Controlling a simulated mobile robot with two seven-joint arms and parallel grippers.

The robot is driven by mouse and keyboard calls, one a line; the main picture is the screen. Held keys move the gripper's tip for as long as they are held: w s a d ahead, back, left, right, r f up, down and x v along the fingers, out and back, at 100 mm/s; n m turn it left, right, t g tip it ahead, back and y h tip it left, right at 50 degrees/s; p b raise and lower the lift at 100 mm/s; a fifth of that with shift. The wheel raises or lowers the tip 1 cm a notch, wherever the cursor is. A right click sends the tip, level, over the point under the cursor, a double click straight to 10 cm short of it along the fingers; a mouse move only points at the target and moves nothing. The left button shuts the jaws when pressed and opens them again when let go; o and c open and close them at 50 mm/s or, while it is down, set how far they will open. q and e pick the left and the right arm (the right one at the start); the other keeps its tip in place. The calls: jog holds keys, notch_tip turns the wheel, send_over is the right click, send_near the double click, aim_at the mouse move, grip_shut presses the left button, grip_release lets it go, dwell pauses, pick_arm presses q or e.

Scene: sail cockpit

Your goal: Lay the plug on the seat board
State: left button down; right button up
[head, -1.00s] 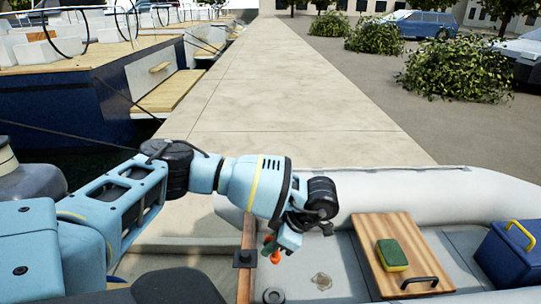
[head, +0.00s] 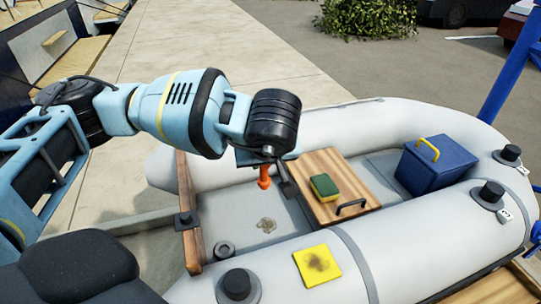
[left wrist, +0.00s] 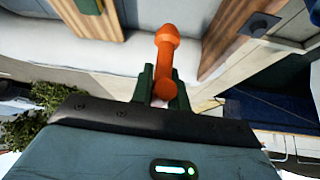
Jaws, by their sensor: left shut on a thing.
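The orange plug (head: 264,183) hangs below my left gripper (head: 266,166) in the head view. The gripper is shut on it, and the plug is above the dinghy floor, just left of the seat board. In the left wrist view the plug (left wrist: 165,48) stands out between the dark green fingers (left wrist: 160,88). The seat board (head: 334,208) is a striped wooden panel with a black handle, lying across the dinghy. A green and yellow sponge (head: 324,187) lies on it. Bare wood shows around the sponge. My right gripper is out of view.
A blue box (head: 436,167) with a yellow handle stands right of the board. A yellow stained cloth (head: 317,265) lies on the near grey tube (head: 400,250). A wooden plank (head: 189,215) is at the left. A blue post (head: 508,70) rises at the right.

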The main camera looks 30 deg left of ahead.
pick_arm(q)
jog(key=d+r+m+t+h, duration=0.2)
jog(key=d+r+m+h, duration=0.2)
jog(key=d+r+m, duration=0.2)
notch_tip(320, 180, up, 2)
jog(key=m, duration=0.3)
jog(key=shift+r+h, duration=0.2)
jog(key=shift+h, duration=0.1)
jog(key=shift+s+d, duration=0.1)
jog(key=shift+s, duration=0.1)
